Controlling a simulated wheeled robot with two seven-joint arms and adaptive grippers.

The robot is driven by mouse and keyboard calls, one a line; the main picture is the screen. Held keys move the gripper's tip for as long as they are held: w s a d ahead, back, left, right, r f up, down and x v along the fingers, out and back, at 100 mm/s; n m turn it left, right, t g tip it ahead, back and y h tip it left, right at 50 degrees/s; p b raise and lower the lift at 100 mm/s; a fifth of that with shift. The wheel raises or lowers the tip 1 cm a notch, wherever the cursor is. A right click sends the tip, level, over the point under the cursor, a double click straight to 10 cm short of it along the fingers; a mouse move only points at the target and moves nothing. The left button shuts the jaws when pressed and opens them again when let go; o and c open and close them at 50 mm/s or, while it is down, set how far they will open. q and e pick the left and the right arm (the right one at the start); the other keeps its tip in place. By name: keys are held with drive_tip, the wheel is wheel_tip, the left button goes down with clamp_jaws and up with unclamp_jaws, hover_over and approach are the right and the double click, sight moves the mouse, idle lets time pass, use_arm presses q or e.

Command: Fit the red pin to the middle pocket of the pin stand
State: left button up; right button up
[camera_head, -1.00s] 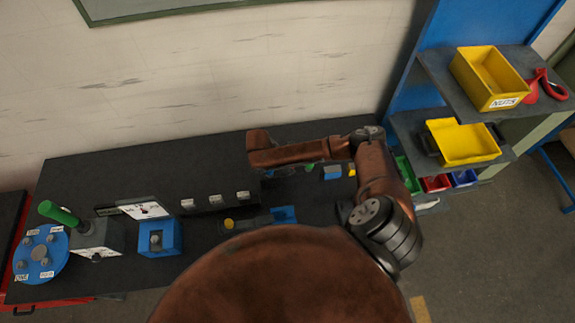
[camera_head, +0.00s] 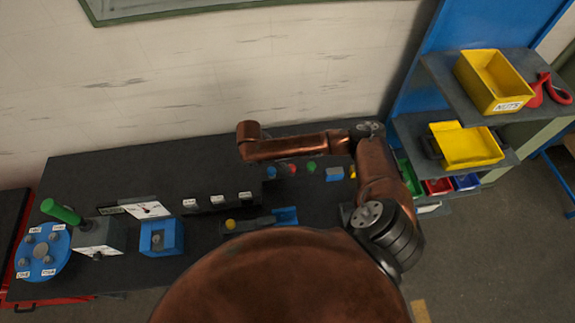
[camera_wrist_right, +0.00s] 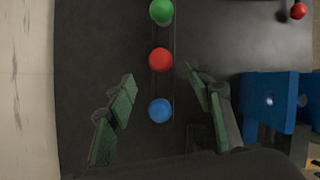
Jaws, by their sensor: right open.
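A red round-headed pin (camera_wrist_right: 160,59) is in the middle of a row in the right wrist view, between a green head (camera_wrist_right: 161,11) and a blue head (camera_wrist_right: 159,110). The row lies along a narrow dark strip (camera_wrist_right: 169,83), which looks like the pin stand. How deep the pins sit cannot be told. In the head view the red head (camera_head: 292,169) shows just below my right forearm. My right gripper (camera_wrist_right: 160,78) is open and empty, its fingers on either side of the row. In the head view the fingers are hidden. My left gripper is not in view.
Another red ball (camera_wrist_right: 298,11) is at the wrist view's top right. A blue block (camera_wrist_right: 268,98) stands right of the fingers. In the head view are a blue fixture (camera_head: 162,237), a green-handled device (camera_head: 62,211) and a shelf with yellow bins (camera_head: 466,147).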

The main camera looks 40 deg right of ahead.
drive_tip(key=shift+v, duration=2.35)
drive_tip(key=shift+f, duration=0.1)
